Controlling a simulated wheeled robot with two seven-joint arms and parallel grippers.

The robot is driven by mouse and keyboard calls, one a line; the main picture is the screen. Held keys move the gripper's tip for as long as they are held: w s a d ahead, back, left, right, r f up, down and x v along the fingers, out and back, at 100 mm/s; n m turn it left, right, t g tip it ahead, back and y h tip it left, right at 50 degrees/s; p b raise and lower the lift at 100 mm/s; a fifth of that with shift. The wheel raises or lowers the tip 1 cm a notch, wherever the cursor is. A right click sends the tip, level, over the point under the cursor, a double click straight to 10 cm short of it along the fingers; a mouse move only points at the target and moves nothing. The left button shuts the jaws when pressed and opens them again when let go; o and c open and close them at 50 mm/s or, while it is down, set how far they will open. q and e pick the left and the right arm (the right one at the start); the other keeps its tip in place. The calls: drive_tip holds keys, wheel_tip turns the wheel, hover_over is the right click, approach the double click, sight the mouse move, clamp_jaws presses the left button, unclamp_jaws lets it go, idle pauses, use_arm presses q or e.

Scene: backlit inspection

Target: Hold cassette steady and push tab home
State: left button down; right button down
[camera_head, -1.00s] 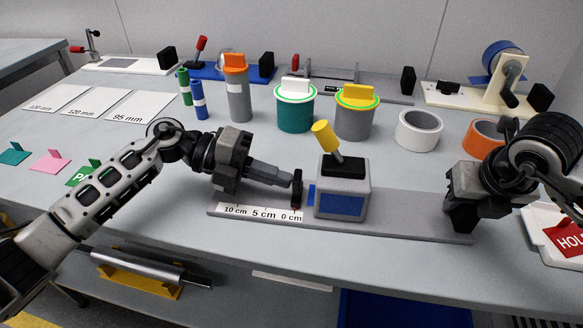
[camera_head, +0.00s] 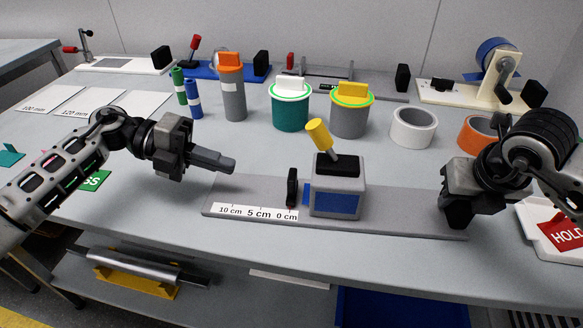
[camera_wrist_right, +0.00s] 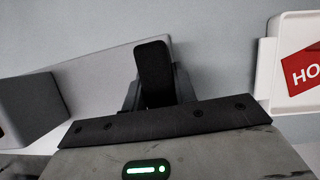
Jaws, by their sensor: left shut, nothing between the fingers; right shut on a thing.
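A grey box (camera_head: 345,184) with a blue front panel and a tilted yellow-tipped lever (camera_head: 319,134) stands on a long grey base (camera_head: 400,218); I take this assembly as the cassette. At the box's left side a blue piece (camera_head: 306,194) and an upright black plate (camera_head: 292,187) show, probably the tab. My left gripper (camera_head: 231,164) is shut and empty, left of the black plate and apart from it. My right gripper (camera_head: 457,214) is shut at the base's right end, which also shows in the right wrist view (camera_wrist_right: 95,85). The exact grip is partly hidden.
A scale strip (camera_head: 257,213) lies on the base's left part. Behind stand a teal canister (camera_head: 291,112), a grey canister (camera_head: 349,121) and a white tape roll (camera_head: 413,127). A white tray with a red label (camera_head: 567,236) lies right of my right gripper.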

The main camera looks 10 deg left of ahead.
use_arm(q)
drive_tip(key=shift+v, duration=2.25)
use_arm(e)
drive_tip(key=shift+f, duration=0.1)
use_arm(q)
drive_tip(key=shift+f, duration=0.1)
use_arm(e)
drive_tip(key=c, duration=1)
unclamp_jaws()
drive_tip(key=shift+c, duration=0.2)
